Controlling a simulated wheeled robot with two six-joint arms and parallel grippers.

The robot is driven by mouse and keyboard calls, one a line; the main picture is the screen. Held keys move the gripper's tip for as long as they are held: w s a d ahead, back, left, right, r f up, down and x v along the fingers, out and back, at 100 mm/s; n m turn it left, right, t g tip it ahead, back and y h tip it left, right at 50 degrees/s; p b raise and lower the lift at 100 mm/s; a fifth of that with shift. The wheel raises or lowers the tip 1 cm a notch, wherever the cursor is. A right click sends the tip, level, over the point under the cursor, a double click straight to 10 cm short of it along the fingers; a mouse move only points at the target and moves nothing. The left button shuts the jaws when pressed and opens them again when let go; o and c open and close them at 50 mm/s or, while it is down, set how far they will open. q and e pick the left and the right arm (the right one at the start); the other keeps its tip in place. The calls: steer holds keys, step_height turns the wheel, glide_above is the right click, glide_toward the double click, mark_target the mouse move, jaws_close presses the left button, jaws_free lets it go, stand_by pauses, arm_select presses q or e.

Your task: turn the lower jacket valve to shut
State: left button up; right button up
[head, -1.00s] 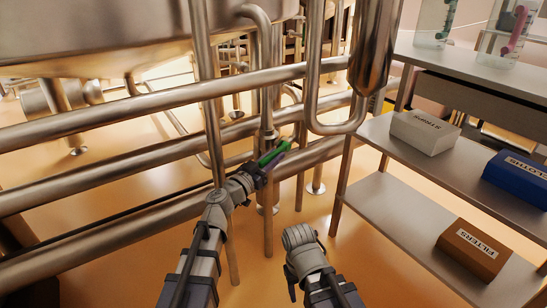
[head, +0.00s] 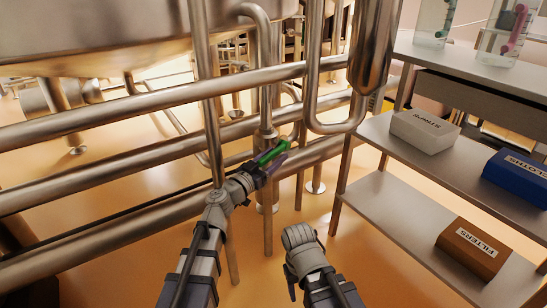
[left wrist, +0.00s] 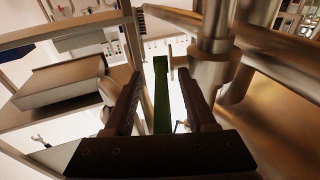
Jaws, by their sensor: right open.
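The lower jacket valve has a green lever handle (head: 271,153) beside a vertical steel pipe, low among the horizontal pipes in the head view. My left gripper (head: 277,158) is at this handle. In the left wrist view, the green handle (left wrist: 161,95) stands between the two dark fingers of my left gripper (left wrist: 162,92). Bright gaps show on both sides of it, so the gripper is open around it. The valve body (left wrist: 212,68) is just right of the fingers. My right gripper (head: 299,240) is lower, apart from the pipes and empty; its fingertips are mostly hidden by its wrist.
Thick horizontal pipes (head: 110,154) cross the left and middle. A vertical pipe (head: 208,95) stands close to my left wrist. A steel shelf rack (head: 385,205) with a white box (head: 424,131), a blue box and a brown box (head: 473,250) stands on the right.

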arm_select(q)
steer(key=r+v, duration=0.1)
steer(key=v, duration=0.6)
steer(key=shift+s+a+f+b, duration=0.3)
steer(key=shift+f+b, duration=0.15)
steer(key=shift+f, duration=0.1)
